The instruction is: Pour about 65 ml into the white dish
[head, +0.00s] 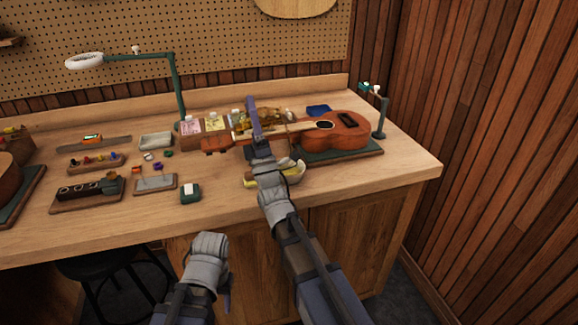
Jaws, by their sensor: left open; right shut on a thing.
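A pale dish (293,173) with yellow in or beside it sits near the bench's front edge, partly hidden behind my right arm; I cannot tell if it is the white dish. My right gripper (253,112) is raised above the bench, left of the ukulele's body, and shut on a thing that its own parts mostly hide. I cannot make out what it holds or any liquid flowing. My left gripper (226,291) is open and low in front of the bench, away from the objects; its fingers are mostly hidden.
A ukulele (336,133) lies on a dark mat at the right. A grey tray (156,140), a lamp (176,85) and small parts occupy the left.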

